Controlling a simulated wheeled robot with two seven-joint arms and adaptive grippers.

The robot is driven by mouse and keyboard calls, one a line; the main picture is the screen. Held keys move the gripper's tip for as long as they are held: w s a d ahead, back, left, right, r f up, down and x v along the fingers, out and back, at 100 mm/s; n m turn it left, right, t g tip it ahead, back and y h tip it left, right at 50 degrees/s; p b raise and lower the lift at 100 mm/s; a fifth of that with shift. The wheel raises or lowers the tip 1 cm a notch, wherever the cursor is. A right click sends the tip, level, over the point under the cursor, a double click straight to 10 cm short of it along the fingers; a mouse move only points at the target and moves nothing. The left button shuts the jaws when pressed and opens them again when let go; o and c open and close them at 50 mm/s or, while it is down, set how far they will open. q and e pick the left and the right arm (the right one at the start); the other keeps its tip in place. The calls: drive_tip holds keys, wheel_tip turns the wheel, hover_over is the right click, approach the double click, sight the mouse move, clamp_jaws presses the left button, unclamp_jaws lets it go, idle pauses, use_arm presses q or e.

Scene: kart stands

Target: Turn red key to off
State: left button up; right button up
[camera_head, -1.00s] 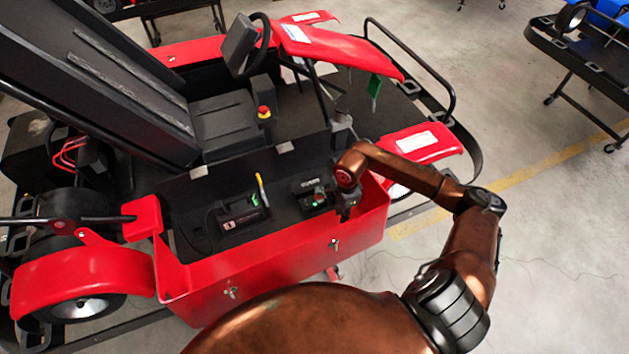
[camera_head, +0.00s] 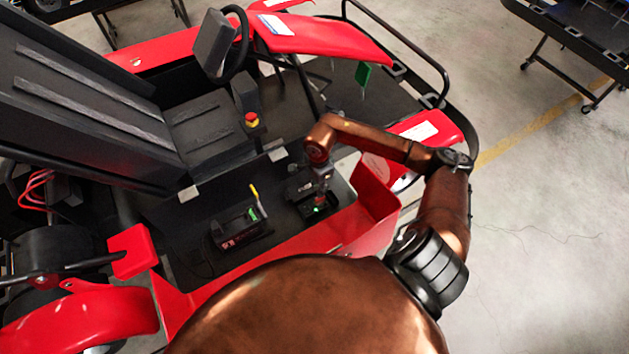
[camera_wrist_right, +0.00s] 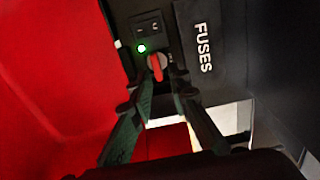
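The red key (camera_wrist_right: 157,66) shows in the right wrist view, in a round grey switch on a black panel, beside a lit green lamp (camera_wrist_right: 141,49). My right gripper (camera_wrist_right: 158,76) has its two fingers apart, one on each side of the key. A gap shows around the key, and I cannot tell whether the tips touch it. In the head view my right gripper (camera_head: 321,187) is over the small black control box (camera_head: 297,193) in the kart's side, and hides the key. The green lamp also shows there (camera_head: 316,210). My left gripper is not in view.
A "FUSES" label (camera_wrist_right: 203,47) and a black switch (camera_wrist_right: 147,28) are near the key. A black box with a yellow-tipped stick (camera_head: 255,193) stands left of the control box. The red side wall (camera_head: 374,202) rises close on the right. An emergency button (camera_head: 252,119) is farther back.

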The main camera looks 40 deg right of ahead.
sight(320, 199)
drive_tip(key=shift+s+f, duration=0.2)
drive_tip(key=shift+f, duration=0.25)
drive_tip(key=f+p, duration=0.1)
drive_tip(key=f, duration=0.5)
drive_tip(key=shift+s+d+f+p, duration=0.15)
drive_tip(key=shift+d+f+p, duration=0.05)
drive_tip(key=shift+p, duration=0.15)
drive_tip(key=shift+c, duration=0.2)
clamp_jaws()
